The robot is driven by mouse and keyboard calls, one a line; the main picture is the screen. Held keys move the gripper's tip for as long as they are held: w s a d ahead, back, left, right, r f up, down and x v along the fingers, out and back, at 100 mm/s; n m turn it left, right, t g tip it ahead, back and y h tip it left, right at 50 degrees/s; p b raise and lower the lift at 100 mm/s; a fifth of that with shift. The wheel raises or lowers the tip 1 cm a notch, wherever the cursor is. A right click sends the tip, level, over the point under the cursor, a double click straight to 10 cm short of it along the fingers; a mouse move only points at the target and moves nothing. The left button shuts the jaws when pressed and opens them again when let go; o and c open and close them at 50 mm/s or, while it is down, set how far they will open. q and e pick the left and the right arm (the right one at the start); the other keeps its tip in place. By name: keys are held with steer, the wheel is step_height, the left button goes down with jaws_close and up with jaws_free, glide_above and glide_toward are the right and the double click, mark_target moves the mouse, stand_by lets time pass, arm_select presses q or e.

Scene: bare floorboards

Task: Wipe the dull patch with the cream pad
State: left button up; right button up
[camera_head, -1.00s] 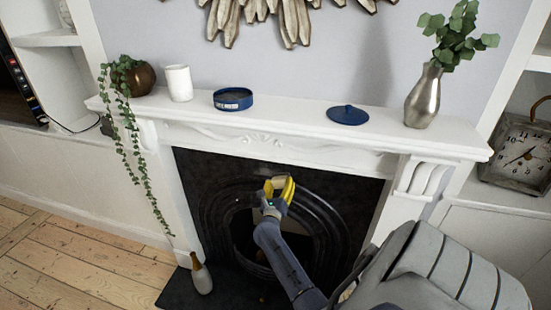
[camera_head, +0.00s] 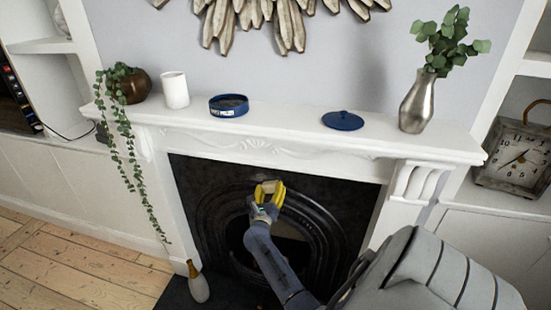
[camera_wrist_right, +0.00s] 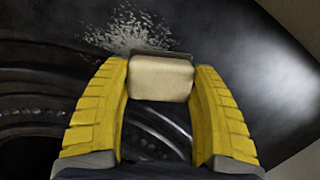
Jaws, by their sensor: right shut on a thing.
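My right gripper (camera_head: 270,191) is shut on the cream pad (camera_wrist_right: 160,78), which sits between its two yellow fingers. In the head view they are in front of the upper part of the black fireplace surround (camera_head: 213,181). The dull patch (camera_wrist_right: 128,30) is a pale, speckled area on the dark surround in the right wrist view. It lies just beyond the pad, a little to the left, and the pad's far edge overlaps its lower edge in the picture. I cannot tell whether the pad touches the surface. My left gripper is not in view.
The white mantel (camera_head: 290,122) juts out above the gripper. It holds a trailing plant (camera_head: 131,85), a white cup (camera_head: 174,90), a blue tin (camera_head: 229,105), a blue lid (camera_head: 343,121) and a silver vase (camera_head: 417,103). A bottle-shaped vase (camera_head: 199,288) stands on the hearth.

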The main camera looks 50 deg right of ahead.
mark_target(256, 177)
steer(key=shift+w+a+r, duration=0.1)
steer(key=shift+w+a, duration=0.25)
steer(key=shift+w, duration=0.3)
steer(key=shift+w+a+f, duration=0.1)
steer(key=shift+w+a, duration=0.2)
steer(key=shift+w, duration=0.4)
steer(key=shift+w+a+r, duration=0.1)
steer(key=shift+w+a, duration=0.25)
steer(key=shift+w, duration=0.3)
steer(key=shift+w+a, duration=0.5)
steer(key=shift+w, duration=0.45)
steer(key=shift+w+a, duration=0.55)
steer(key=shift+w, duration=0.4)
steer(key=shift+w+a, duration=0.5)
steer(key=shift+w, duration=0.45)
steer(key=shift+r, duration=0.1)
steer(key=shift+a+r, duration=0.1)
steer(key=shift+r, duration=0.05)
steer(key=shift+s+r, duration=0.15)
steer(key=shift+r, duration=0.1)
steer(key=shift+s+d, duration=0.5)
steer(key=shift+s, duration=0.25)
steer(key=shift+s+d, duration=0.5)
steer(key=shift+s, duration=0.2)
